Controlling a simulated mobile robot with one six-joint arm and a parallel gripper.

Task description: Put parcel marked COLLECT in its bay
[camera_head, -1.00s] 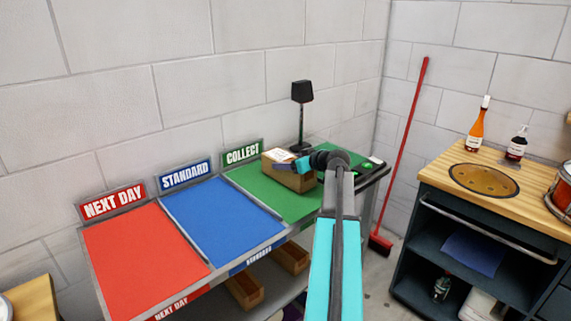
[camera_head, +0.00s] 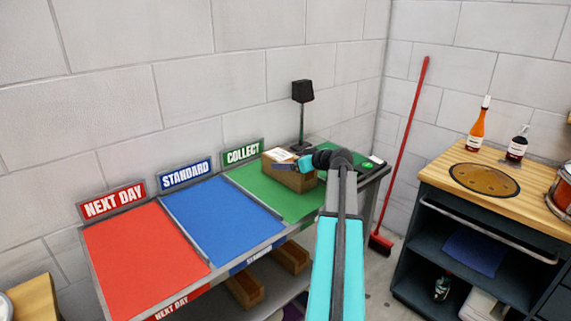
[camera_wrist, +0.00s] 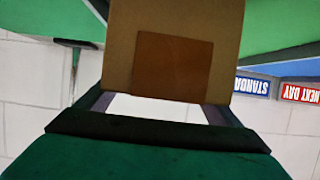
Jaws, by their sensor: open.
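The parcel (camera_head: 295,181), a brown cardboard box with a white label on top, sits on the green COLLECT bay (camera_head: 262,193), below the green COLLECT sign (camera_head: 243,152). In the wrist view the parcel (camera_wrist: 222,40) fills the upper middle, with a darker brown patch on the face towards me. My gripper (camera_head: 284,166) is at the parcel's top, partly merged with it in the head view. In the wrist view my gripper (camera_wrist: 158,106) is open, its dark fingers apart at either side of the parcel's near edge. Whether they touch it I cannot tell.
The blue STANDARD bay (camera_head: 220,218) and red NEXT DAY bay (camera_head: 145,262) are empty. A black lamp-like stand (camera_head: 302,100) rises behind the parcel. A red broom (camera_head: 405,150) leans at the wall, left of a wooden-topped cabinet (camera_head: 440,172) with bottles.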

